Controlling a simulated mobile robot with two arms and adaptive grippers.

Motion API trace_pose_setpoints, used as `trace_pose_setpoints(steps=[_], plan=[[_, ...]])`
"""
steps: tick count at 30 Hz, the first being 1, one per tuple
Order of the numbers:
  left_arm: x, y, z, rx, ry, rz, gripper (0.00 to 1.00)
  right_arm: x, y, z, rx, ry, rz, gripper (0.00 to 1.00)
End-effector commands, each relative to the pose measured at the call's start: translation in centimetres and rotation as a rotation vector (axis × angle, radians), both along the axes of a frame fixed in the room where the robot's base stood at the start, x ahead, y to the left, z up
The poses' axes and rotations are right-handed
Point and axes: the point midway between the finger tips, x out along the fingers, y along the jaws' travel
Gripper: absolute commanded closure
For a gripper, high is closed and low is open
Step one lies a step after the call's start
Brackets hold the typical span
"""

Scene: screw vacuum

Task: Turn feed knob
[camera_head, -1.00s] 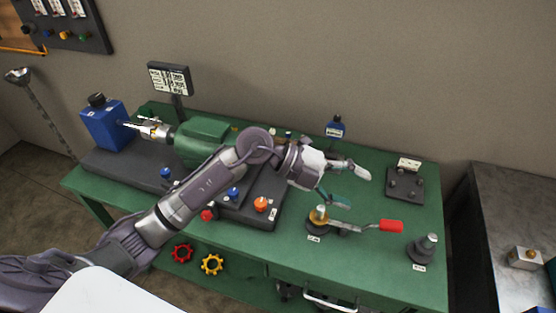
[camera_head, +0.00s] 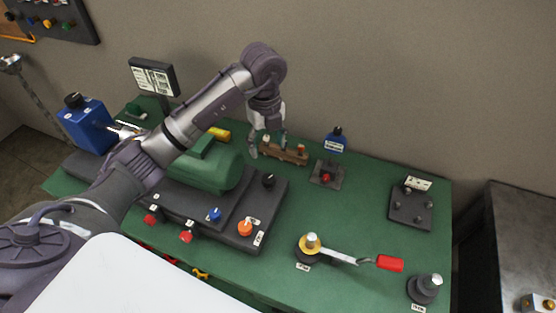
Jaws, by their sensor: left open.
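A green machine (camera_head: 205,165) on a dark base carries several knobs. They include a blue knob (camera_head: 215,214), an orange knob (camera_head: 245,227), a black knob (camera_head: 268,181) and two red knobs (camera_head: 151,219) (camera_head: 186,236). A blue box (camera_head: 88,124) at the left has another black knob (camera_head: 73,99) on top. The labels are too small to read, so I cannot tell which is the feed knob. My left gripper (camera_head: 268,150) is open and points down near a small brown block (camera_head: 290,156) behind the machine, beyond the black knob. My right gripper is not in view.
A lever with a red handle (camera_head: 389,264) lies at the front right of the green table (camera_head: 350,225). A red button (camera_head: 326,176), a grey plate (camera_head: 410,208) and a dark post (camera_head: 425,288) stand apart. A sign (camera_head: 153,76) rises at the back left.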

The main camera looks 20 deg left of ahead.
Motion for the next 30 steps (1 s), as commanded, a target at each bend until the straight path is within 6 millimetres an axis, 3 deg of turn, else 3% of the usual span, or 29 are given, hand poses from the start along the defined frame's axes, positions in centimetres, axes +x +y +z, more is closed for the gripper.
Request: trace_pose_setpoints(steps=[5,16,24,30], plan=[[-0.1,0.3,-0.6,0.013,0.006,0.009,0.35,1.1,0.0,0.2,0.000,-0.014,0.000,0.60],[-0.3,0.3,-7.5,0.011,0.010,0.009,0.35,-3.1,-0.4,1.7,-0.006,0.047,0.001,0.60],[-0.2,0.2,-12.2,0.011,0.007,0.008,0.35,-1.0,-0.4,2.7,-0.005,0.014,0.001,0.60],[-0.2,0.2,-13.6,0.010,0.004,0.006,0.35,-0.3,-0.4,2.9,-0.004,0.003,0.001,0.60]])
